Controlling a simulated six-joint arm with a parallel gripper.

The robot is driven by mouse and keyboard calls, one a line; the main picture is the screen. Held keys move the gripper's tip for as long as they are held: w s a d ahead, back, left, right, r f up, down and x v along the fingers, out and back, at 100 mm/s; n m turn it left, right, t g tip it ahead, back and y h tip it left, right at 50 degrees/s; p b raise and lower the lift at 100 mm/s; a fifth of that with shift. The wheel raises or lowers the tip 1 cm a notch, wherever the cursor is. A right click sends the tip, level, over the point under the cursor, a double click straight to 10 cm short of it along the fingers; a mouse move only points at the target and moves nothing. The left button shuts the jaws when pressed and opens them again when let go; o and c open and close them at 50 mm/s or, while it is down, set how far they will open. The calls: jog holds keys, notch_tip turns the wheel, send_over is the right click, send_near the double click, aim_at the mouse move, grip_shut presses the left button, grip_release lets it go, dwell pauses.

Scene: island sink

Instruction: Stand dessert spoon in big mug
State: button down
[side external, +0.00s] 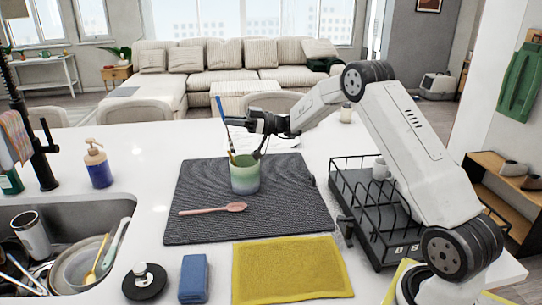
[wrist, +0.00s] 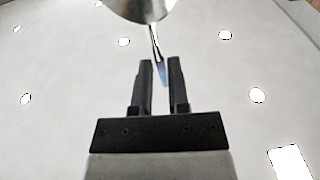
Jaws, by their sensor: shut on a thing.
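A spoon with a blue handle (side external: 219,104) is held nearly upright and slightly tilted, handle end up. Its silver bowl (wrist: 142,8) and thin neck show large at the top of the wrist view. My gripper (side external: 231,123) is shut on this spoon; its two dark fingers (wrist: 160,82) flank the handle. The big mug (side external: 245,178), green fading to blue-grey, stands upright on the dark mat, just below my gripper. The spoon's lower end is at the mug's mouth near the left rim; how deep it sits is hard to tell.
A pink spoon (side external: 212,209) lies on the dark ribbed mat (side external: 290,215) in front of the mug. A black wire rack (side external: 375,215) stands right. A yellow cloth (side external: 290,272) and blue sponge (side external: 194,279) lie in front. The sink (side external: 120,210) with dishes is left.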

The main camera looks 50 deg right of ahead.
jog(key=d+r+m+t, duration=0.1)
jog(key=d+r+t, duration=0.1)
jog(key=d, duration=0.5)
jog(key=shift+w+d+r+t, duration=0.2)
jog(key=shift+r+t, duration=0.15)
jog(key=shift+t, duration=0.45)
jog(key=shift+f, duration=0.2)
notch_tip(320, 180, down, 13)
dwell(1.1)
jog(key=shift+f, duration=0.15)
jog(key=c, duration=0.5)
grip_release()
jog(key=shift+c, duration=0.2)
jog(key=shift+s, duration=0.15)
